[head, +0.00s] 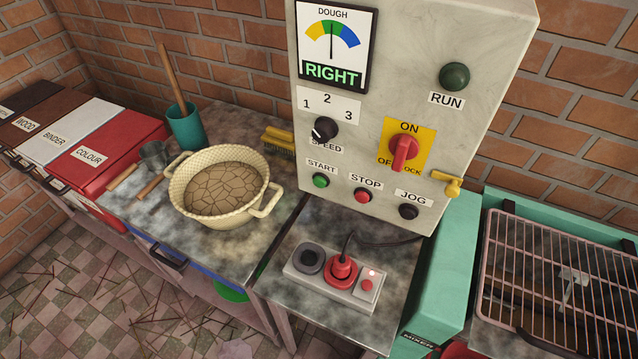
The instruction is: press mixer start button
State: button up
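The mixer control panel is a pale grey box (460,120) in the upper middle of the head view. The green start button (320,181) sits at its lower left, under a START label. To its right are the red stop button (363,196) and the black jog button (408,211). The dough gauge (333,42) has its needle near the middle and reads RIGHT. The green run lamp (454,76) looks dark. My gripper is not in view.
A power strip (325,293) with a red plug and lit light lies below the panel. A cream pot (218,222) of cracked brown dough stands left. The teal mixer (440,270) with a wire grille (550,265) is at right. The space before the panel is clear.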

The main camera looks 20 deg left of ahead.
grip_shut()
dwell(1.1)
